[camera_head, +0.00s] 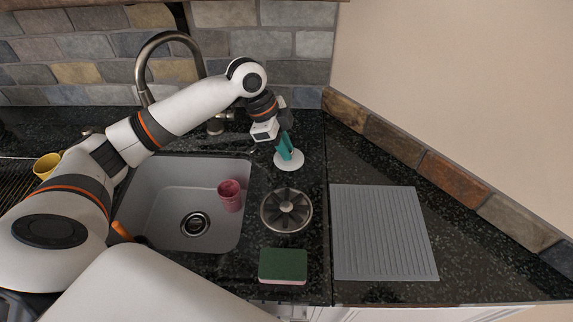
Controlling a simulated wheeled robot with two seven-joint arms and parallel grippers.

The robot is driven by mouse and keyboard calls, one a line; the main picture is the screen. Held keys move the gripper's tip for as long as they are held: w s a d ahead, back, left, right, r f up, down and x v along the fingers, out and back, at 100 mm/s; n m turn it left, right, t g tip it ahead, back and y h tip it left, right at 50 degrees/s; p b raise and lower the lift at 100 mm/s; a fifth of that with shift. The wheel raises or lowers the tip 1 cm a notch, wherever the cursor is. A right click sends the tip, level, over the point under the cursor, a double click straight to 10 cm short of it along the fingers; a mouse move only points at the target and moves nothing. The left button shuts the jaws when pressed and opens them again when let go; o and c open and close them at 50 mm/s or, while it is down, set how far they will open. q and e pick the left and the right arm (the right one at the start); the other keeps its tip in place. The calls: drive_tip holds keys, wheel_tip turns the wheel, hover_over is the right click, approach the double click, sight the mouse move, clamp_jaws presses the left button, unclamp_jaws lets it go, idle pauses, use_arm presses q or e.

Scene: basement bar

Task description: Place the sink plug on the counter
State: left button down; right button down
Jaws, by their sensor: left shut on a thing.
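The sink plug (289,165) is a pale round disc over the black counter (308,190), right of the sink (140,210). The sink's round drain (195,223) is uncovered. My right gripper is not in view.
A pink cup (230,195) stands in the sink. A dark finned disc (286,211) and a green sponge (283,266) lie on the counter strip. A ribbed grey mat (384,232) lies to the right. The faucet (150,60) rises behind; a yellow cup (46,165) is at left.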

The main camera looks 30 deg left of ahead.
sight(280, 158)
use_arm(q)
drive_tip(key=shift+f+p, duration=0.45)
drive_tip(key=shift+f, duration=2.9)
drive_tip(key=c, duration=1.3)
unclamp_jaws()
drive_tip(key=shift+f, duration=0.1)
drive_tip(key=shift+c, duration=0.2)
drive_tip(key=b+v, duration=0.2)
drive_tip(key=v, duration=1)
